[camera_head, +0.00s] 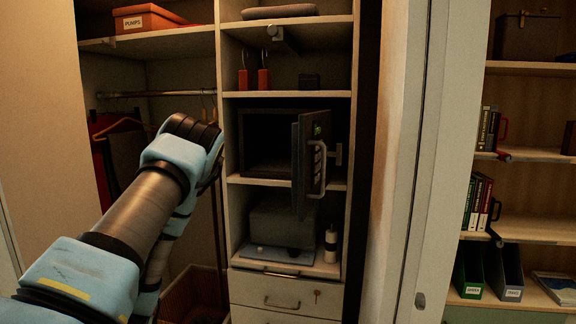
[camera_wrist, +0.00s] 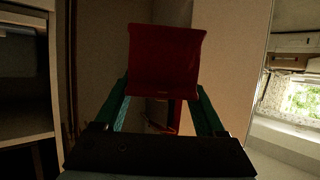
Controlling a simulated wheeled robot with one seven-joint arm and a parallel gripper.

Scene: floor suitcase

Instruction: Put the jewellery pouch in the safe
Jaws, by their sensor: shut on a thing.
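The safe (camera_head: 266,142) stands on a middle shelf of the wardrobe in the head view. Its dark door (camera_head: 312,152) is swung open to the right, with a lit green panel and a handle, and its inside looks dark. In the wrist view my gripper (camera_wrist: 162,92) is shut on a dark red, soft-looking thing, which I take for the jewellery pouch (camera_wrist: 165,58). The pouch sits between the green fingers and stands out beyond them. In the head view my arm reaches up to the left of the safe; its fingers and the pouch are hidden there.
A grey case (camera_head: 281,222) and a bottle (camera_head: 331,243) are below. A hanging rail (camera_head: 150,95) is at left. The open door narrows the safe's right side.

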